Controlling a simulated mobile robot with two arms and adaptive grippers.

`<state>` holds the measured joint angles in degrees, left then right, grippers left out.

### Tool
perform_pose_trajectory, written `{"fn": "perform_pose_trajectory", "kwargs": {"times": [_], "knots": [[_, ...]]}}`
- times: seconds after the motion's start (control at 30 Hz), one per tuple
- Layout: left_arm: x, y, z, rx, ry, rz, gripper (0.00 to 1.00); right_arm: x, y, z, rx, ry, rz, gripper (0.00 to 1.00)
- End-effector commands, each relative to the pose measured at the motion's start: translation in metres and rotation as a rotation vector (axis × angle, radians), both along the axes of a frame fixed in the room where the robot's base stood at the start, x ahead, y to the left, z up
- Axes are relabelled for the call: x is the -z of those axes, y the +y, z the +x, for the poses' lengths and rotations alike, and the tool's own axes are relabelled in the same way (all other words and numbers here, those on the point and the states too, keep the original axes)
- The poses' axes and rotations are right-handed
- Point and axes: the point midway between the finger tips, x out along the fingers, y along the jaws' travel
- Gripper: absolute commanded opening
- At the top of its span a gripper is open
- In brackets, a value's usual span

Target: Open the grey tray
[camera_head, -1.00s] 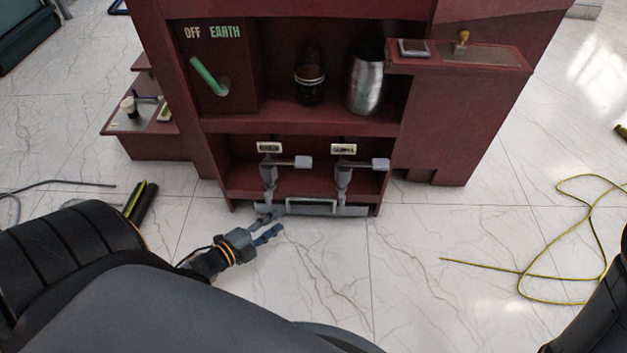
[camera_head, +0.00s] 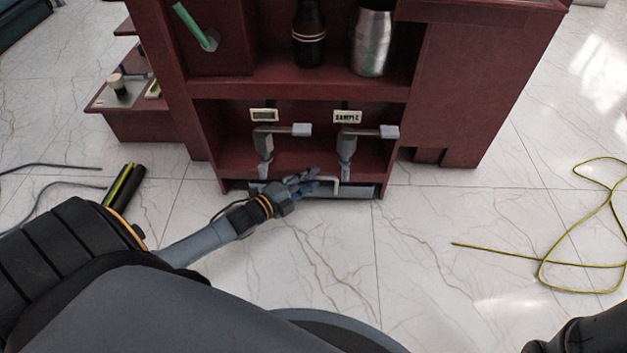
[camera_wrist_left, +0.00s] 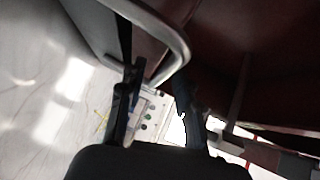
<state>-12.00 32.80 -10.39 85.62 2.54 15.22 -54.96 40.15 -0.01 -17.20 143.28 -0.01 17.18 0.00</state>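The grey tray (camera_head: 362,192) sits low at the foot of the dark red cabinet, under two taps. Its pale bar handle (camera_head: 338,184) is partly hidden by my left gripper (camera_head: 314,180), which is at the tray's front. In the left wrist view, the fingers of my left gripper (camera_wrist_left: 158,74) are spread apart. The bent end of the handle (camera_wrist_left: 178,45) shows between and beyond the fingertips, and I cannot tell whether they touch it. The tray's grey face (camera_wrist_left: 92,25) is at upper left there.
Two grey taps (camera_head: 264,148) (camera_head: 346,148) hang just above the tray. A dark bottle (camera_head: 309,38) and a metal canister (camera_head: 371,42) stand on the shelf above. A yellow cable (camera_head: 540,262) lies on the floor at right. The floor before the cabinet is clear.

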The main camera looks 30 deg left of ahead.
Motion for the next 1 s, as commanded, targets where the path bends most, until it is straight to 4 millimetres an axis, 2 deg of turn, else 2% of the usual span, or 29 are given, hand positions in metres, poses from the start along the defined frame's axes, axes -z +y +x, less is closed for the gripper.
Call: {"fn": "perform_pose_trajectory", "kwargs": {"times": [0.03, 0.13, 0.47, 0.63, 1.0], "knots": [[0.0031, -0.001, 0.0059, 0.0, -0.002, 0.0, 0.34, 0.0066, 0.0001, 0.0002, 0.0, 0.0, 0.0, 0.4], [0.0027, -0.0026, 0.0121, 0.0, -0.001, 0.0, 0.34, 0.0093, 0.0001, 0.0001, 0.0, 0.0, 0.0, 0.4], [0.0018, -0.0034, 0.0144, -0.001, 0.001, 0.0, 0.34, 0.0091, 0.0001, -0.0001, 0.0, 0.0, -0.001, 0.4], [0.0018, -0.0033, 0.0143, -0.001, 0.001, 0.0, 0.0, 0.0092, 0.0001, -0.0001, 0.0, 0.0, -0.001, 0.4], [0.0011, -0.0046, 0.0118, -0.002, 0.003, -0.001, 0.0, 0.0061, 0.0001, 0.0001, 0.0, 0.0, -0.001, 0.4]]}}
